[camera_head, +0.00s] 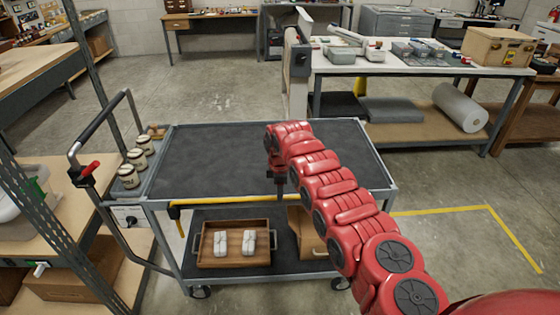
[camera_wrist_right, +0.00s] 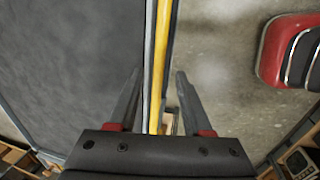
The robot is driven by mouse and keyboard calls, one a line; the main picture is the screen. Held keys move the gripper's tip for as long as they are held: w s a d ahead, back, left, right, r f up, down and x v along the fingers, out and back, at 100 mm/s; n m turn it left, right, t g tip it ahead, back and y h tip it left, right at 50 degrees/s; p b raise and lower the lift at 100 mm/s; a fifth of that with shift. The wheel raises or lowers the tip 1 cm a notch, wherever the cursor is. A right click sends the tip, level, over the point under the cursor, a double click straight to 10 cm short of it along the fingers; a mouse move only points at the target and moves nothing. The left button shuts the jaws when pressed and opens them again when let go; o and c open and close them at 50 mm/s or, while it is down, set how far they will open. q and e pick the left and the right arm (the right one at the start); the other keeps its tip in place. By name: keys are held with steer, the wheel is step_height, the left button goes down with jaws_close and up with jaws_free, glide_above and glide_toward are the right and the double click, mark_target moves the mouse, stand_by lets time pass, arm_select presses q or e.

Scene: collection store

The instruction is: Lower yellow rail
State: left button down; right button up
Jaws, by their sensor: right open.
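The yellow rail (camera_head: 225,201) runs along the front edge of the cart's dark top (camera_head: 215,160). Its left end has a short piece that hangs down. My right arm hides part of its right side. My right gripper (camera_head: 281,188) points down at the cart's front edge, close to the rail. In the right wrist view the yellow rail (camera_wrist_right: 160,55) passes between the two open fingers of the right gripper (camera_wrist_right: 157,92). I cannot tell how deep it lies between them, and they are not closed on it. My left gripper is not in view.
The cart's lower shelf holds a wooden tray (camera_head: 205,248) with two white bundles and a cardboard box (camera_head: 303,235). Jars (camera_head: 136,158) stand at the cart's left end by a handle with a red lever (camera_head: 90,168). A workbench (camera_head: 420,67) stands behind. The cart top is clear.

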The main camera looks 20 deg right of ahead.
step_height(320, 180, up, 14)
steer(key=s+b, duration=0.2)
steer(key=shift+s+a+b, duration=0.3)
steer(key=shift+s+a, duration=0.05)
steer(key=shift+a, duration=0.05)
steer(key=shift+f, duration=0.1)
